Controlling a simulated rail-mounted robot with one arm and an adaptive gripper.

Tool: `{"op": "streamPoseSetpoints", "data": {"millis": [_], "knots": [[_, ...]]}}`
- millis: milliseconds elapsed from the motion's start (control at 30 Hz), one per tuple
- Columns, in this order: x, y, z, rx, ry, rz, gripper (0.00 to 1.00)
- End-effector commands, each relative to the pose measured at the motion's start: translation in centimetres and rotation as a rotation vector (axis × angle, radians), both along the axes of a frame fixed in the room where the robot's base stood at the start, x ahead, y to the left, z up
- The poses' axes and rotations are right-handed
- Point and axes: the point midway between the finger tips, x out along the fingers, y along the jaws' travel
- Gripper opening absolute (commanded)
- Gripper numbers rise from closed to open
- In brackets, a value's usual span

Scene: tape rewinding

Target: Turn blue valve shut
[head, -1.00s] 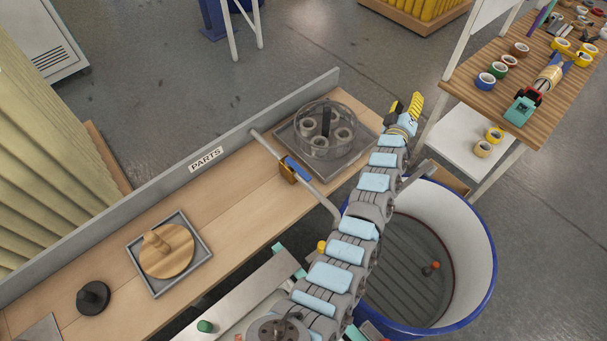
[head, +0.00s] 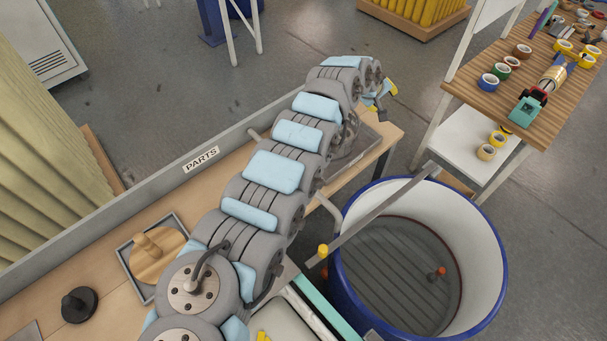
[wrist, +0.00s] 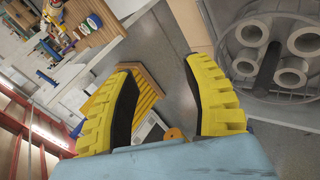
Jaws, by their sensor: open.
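The blue valve is hidden behind my arm in the head view and does not show in the wrist view. Short ends of its grey pipe (head: 329,208) stick out on either side of my arm. My gripper (wrist: 160,68) is open, with two yellow ribbed fingers spread and nothing between them.
A clear drum with several pale tubes (wrist: 275,50) is close to the right finger. The bench (head: 385,133) has a raised back edge. A blue-rimmed tub (head: 497,250) stands at right. A wooden disc (head: 155,262) lies in a tray at left.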

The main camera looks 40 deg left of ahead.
Motion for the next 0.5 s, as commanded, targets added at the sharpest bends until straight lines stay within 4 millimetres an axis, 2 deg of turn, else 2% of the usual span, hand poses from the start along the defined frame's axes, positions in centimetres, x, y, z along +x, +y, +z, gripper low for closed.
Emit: {"op": "streamPoseSetpoints", "data": {"millis": [33, 267, 500], "knots": [[-1.5, 1.0, -0.3, -0.003, 0.053, 0.007, 0.5], [-9.2, 4.0, -1.3, -0.035, 0.32, 0.062, 0.5], [-18.6, 6.8, -1.8, -0.062, 0.595, 0.16, 0.5]]}}
